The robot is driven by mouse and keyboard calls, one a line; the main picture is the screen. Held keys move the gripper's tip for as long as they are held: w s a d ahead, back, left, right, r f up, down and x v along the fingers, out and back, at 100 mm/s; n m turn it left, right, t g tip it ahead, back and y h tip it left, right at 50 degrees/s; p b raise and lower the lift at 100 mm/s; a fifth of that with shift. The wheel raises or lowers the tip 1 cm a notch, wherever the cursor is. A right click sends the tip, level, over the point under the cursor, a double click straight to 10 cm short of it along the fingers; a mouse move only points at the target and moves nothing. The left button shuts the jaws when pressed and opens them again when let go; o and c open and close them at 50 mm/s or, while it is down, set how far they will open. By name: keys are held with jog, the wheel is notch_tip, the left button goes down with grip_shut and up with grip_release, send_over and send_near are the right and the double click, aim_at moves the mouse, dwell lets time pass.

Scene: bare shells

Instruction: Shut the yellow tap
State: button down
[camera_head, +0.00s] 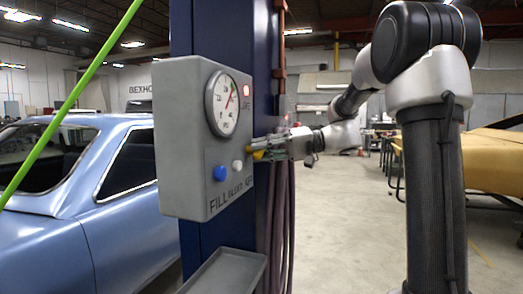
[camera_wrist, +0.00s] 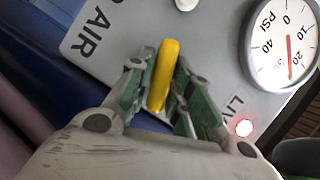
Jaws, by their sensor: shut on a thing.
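The yellow tap (camera_wrist: 164,75) is a long rounded lever on the face of a grey panel box; it also shows in the head view (camera_head: 258,154) at the box's right side. My gripper (camera_wrist: 158,88) has its two fingers on either side of the lever and is shut on it. It reaches in from the right in the head view (camera_head: 262,149). The fingers hide part of the lever and its mount.
The grey box (camera_head: 182,130) on a blue column (camera_head: 205,240) carries a pressure gauge (camera_head: 222,104), a blue knob (camera_head: 220,173), a white knob (camera_head: 237,165) and a lit red lamp (camera_head: 246,90). A grey tray (camera_head: 228,272) sits below. Hoses (camera_head: 280,220) hang beside the column. A blue car (camera_head: 90,195) stands left.

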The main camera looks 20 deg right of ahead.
jog(key=shift+f+m+y, duration=0.2)
jog(key=shift+m+y, duration=0.6)
jog(key=shift+m, duration=0.9)
jog(key=c, duration=1.3)
grip_release()
jog(key=v, duration=1.2)
jog(key=shift+w+f, duration=0.1)
